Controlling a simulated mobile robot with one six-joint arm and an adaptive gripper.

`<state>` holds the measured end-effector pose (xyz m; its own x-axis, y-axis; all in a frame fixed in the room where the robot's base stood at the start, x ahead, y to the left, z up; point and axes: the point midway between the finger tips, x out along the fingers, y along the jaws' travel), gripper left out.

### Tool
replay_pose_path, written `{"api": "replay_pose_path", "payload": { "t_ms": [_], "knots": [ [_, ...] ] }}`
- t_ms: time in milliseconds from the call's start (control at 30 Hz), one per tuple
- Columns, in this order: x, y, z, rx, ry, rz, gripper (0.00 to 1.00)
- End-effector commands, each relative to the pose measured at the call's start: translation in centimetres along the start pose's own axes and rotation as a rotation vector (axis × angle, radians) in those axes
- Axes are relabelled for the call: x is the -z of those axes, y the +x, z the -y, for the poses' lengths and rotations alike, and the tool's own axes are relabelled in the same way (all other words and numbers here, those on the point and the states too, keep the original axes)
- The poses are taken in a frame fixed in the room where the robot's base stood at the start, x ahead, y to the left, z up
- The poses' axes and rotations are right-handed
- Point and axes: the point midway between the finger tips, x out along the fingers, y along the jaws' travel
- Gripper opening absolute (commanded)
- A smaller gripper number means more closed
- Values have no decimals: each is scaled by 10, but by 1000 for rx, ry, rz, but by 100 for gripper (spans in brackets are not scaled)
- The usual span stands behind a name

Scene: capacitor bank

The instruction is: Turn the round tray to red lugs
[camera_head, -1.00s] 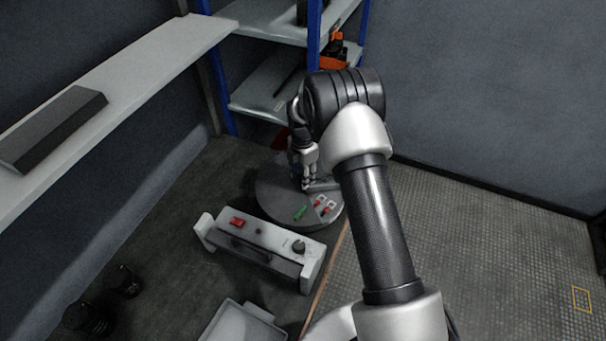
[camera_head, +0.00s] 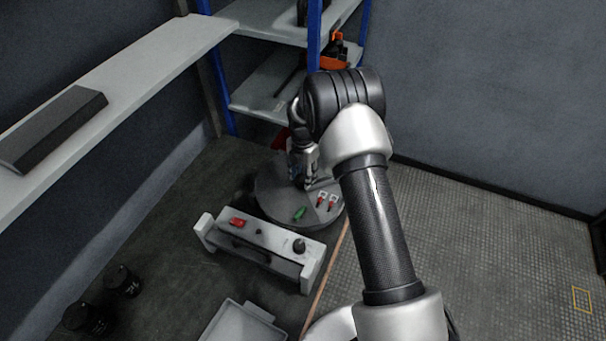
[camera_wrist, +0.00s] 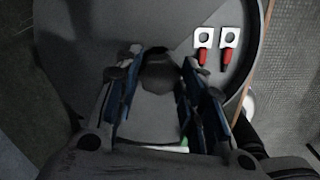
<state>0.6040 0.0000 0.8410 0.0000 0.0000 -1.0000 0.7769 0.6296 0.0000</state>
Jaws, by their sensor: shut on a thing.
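The round tray (camera_head: 271,197) is a low grey disc on the floor, marked off in sectors. Two red lugs with pale square ends (camera_head: 326,201) lie at its right side, and a green lug (camera_head: 299,213) lies near its front. My gripper (camera_head: 305,181) points down over the tray's middle. In the wrist view, its fingers (camera_wrist: 163,62) stand on both sides of a dark rounded knob (camera_wrist: 161,76) and are shut on it. The red lugs (camera_wrist: 212,58) are right of the fingers there. My arm hides the tray's far right part.
A white panel box with a red switch and a black knob (camera_head: 262,238) stands just in front of the tray. A white bin (camera_head: 243,325) is nearer. Black cylinders (camera_head: 123,281) stand at left. Shelving (camera_head: 270,90) rises behind. Floor at right is clear.

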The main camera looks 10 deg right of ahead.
Motion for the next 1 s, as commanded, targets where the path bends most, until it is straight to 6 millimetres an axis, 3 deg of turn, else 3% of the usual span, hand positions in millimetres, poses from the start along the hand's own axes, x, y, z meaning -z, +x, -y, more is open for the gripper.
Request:
{"api": "replay_pose_path", "payload": {
  "t_ms": [267,300,567,1000],
  "knots": [
    [0,0,0,0,0,0,0],
    [0,0,0,0,0,0,38],
    [0,0,0,0,0,0,55],
    [0,-8,-1,-2,0,1,57]
  ]
}}
